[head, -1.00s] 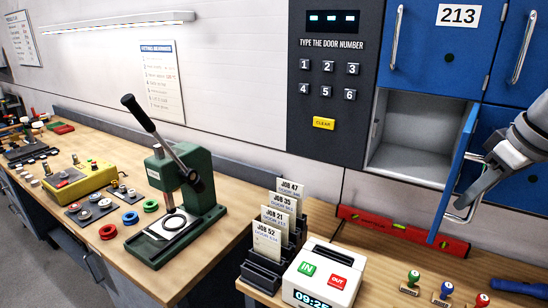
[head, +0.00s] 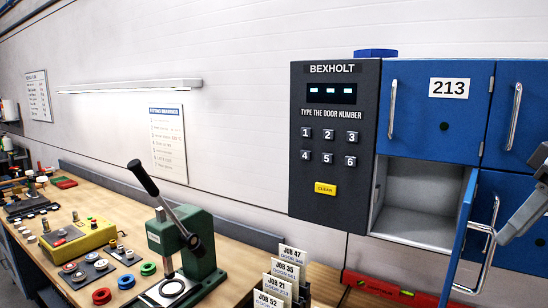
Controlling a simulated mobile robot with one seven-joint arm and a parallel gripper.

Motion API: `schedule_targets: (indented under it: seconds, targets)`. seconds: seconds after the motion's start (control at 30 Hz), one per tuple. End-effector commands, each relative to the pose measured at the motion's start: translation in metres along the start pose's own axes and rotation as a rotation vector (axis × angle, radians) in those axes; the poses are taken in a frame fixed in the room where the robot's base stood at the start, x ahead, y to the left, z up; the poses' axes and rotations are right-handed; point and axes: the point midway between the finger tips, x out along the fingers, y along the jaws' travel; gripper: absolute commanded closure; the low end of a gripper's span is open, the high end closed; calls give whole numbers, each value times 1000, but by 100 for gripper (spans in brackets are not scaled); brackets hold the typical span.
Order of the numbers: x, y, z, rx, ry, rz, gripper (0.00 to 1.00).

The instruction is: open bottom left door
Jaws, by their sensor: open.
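The bottom left door (head: 459,240) of the blue locker stands swung out, seen nearly edge-on. Its compartment (head: 420,203) shows a bare grey inside. The door's bar handle (head: 493,216) is on the face turned to the right. My gripper (head: 505,235) is at the right edge, beside this handle, and is only partly in view. It is open. I cannot tell whether it touches the handle.
The keypad panel (head: 335,215) is left of the compartment. Above is the shut door 213 (head: 420,110); other shut blue doors are to the right. A red level (head: 385,290) lies below the open door. A green press (head: 185,240) and job cards (head: 283,272) stand on the bench.

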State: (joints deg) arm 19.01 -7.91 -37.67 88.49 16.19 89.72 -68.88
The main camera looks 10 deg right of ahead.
Motion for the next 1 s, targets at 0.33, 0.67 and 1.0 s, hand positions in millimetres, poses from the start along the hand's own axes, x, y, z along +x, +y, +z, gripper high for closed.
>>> schedule_targets:
  seconds: [0.33, 0.67, 1.0]
  targets:
    - [-64, 1, 0, 2, -1, 1, 55]
    - [-74, 0, 0, 0, -1, -2, 55]
    - [-73, 0, 0, 1, 0, -1, 55]
